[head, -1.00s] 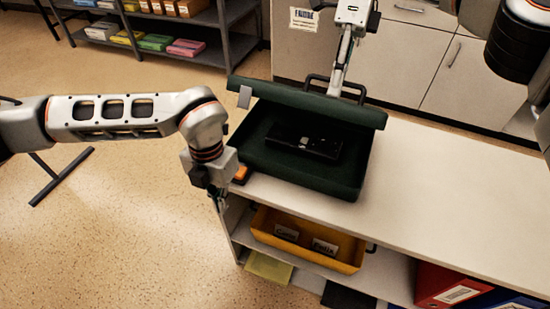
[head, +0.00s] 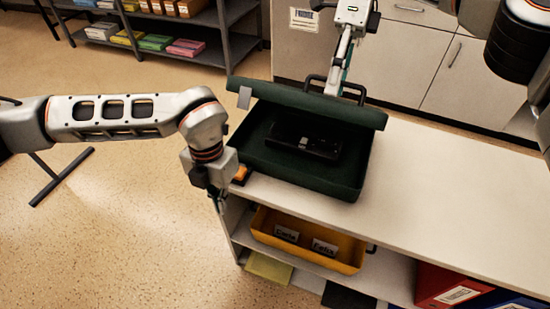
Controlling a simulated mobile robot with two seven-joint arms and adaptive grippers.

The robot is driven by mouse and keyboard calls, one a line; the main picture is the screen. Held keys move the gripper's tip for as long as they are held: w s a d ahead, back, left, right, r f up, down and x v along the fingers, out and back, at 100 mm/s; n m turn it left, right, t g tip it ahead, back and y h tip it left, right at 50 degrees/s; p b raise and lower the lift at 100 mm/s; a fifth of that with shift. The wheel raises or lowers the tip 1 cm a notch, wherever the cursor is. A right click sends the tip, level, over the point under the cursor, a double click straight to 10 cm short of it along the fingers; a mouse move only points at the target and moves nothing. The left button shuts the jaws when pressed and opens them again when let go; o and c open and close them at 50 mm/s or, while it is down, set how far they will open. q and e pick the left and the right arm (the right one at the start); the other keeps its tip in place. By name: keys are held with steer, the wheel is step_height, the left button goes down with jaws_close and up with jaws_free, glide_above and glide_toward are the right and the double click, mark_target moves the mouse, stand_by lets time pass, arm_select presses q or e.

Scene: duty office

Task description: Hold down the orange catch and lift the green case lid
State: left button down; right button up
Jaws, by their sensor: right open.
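The green case (head: 270,171) sits on the white counter. Its lid (head: 310,104) is raised and tilted above the base, with a grey tab at its left end. A black device (head: 305,146) lies inside. The orange catch (head: 240,175) is at the case's left front corner. My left gripper (head: 216,202) points down just left of the catch; its fingers are small and dark, and I cannot tell whether it touches the catch. My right gripper (head: 343,72) is open behind the lid, near a black handle (head: 318,80); the lid hides part of its fingers.
A yellow bin (head: 343,266) with labelled parts sits on the shelf below the counter. Red and blue binders (head: 440,287) stand at lower right. The counter (head: 450,190) right of the case is clear. White cabinets (head: 400,70) stand behind, and a grey shelf (head: 230,50) is at back left.

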steer(key=shift+s+a+r+p, duration=0.15)
steer(key=shift+s+r+p, duration=0.2)
steer(key=shift+r+p, duration=0.25)
steer(key=shift+s+a+r+p, duration=0.1)
steer(key=shift+s+r+p, duration=0.25)
steer(key=shift+r, duration=0.4)
arm_select(q)
step_height(320, 180, up, 8)
steer(key=w+p, duration=0.1)
steer(key=p, duration=0.1)
steer(key=shift+r+t+p, duration=0.2)
steer(key=shift+t+p, duration=0.2)
arm_select(e)
steer(key=shift+s+a+r, duration=0.15)
steer(key=shift+s+r, duration=0.15)
steer(key=shift+r, duration=0.3)
steer(key=shift+s+a+r, duration=0.15)
steer(key=shift+s+r, duration=0.15)
steer(key=shift+r, duration=0.25)
arm_select(q)
steer(key=shift+w, duration=0.1)
step_height(320, 180, up, 12)
arm_select(e)
step_height(320, 180, up, 10)
